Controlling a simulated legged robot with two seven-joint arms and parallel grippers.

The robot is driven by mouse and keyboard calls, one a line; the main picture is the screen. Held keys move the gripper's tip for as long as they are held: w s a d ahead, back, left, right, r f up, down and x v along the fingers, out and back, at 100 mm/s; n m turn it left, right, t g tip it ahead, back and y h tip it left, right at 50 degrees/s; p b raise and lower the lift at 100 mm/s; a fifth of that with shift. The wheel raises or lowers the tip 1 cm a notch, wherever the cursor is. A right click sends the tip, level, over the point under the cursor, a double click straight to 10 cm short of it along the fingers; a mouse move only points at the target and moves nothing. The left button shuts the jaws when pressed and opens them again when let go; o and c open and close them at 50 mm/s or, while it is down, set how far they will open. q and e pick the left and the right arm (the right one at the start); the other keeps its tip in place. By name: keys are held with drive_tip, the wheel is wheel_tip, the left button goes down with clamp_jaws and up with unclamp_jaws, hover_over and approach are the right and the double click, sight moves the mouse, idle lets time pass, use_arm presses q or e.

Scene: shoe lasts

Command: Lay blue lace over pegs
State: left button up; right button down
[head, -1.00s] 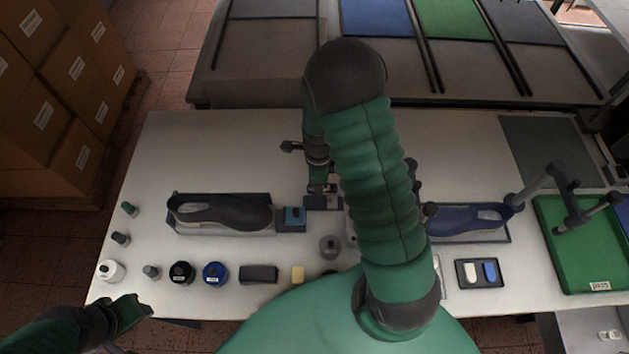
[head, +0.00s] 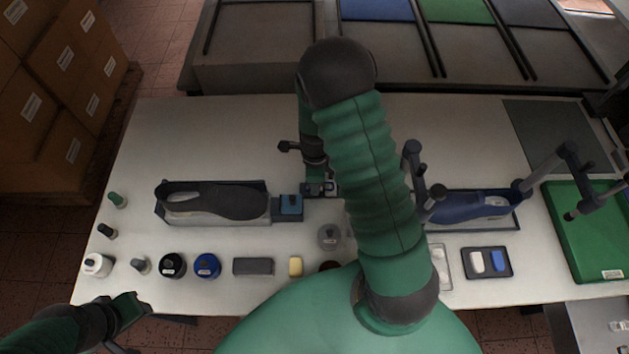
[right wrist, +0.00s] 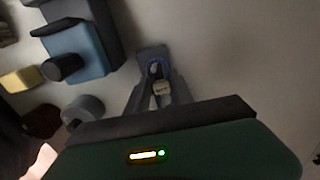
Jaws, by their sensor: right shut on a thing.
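My right gripper (head: 319,188) is over the middle of the bench, right of a small blue block (head: 290,205). In the right wrist view it (right wrist: 161,92) is shut on a small pale piece with a thin blue loop, seemingly the blue lace (right wrist: 156,68). A grey block lies just beyond the fingertips; I cannot tell whether they touch. The blue block (right wrist: 88,50) with a dark round knob (right wrist: 62,68) is left there. I cannot make out lace pegs for sure. My left gripper (head: 128,306) hangs by the bench's front left corner, its jaw gap unclear.
A dark shoe form (head: 212,200) lies in a left holder, a blue one (head: 470,206) in a right holder. Several jars and bottles line the front left. A green tray (head: 590,235) is at the right. My right arm hides the middle; the back left is clear.

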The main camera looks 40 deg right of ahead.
drive_tip(key=shift+a+r, duration=0.1)
drive_tip(key=shift+a, duration=0.05)
drive_tip(key=c, duration=1)
unclamp_jaws()
drive_tip(key=shift+c, duration=0.2)
drive_tip(key=shift+r, duration=0.2)
wheel_tip(320, 180, up, 7)
drive_tip(key=p, duration=0.7)
drive_tip(key=shift+f, duration=0.15)
drive_tip(key=shift+s+f, duration=0.1)
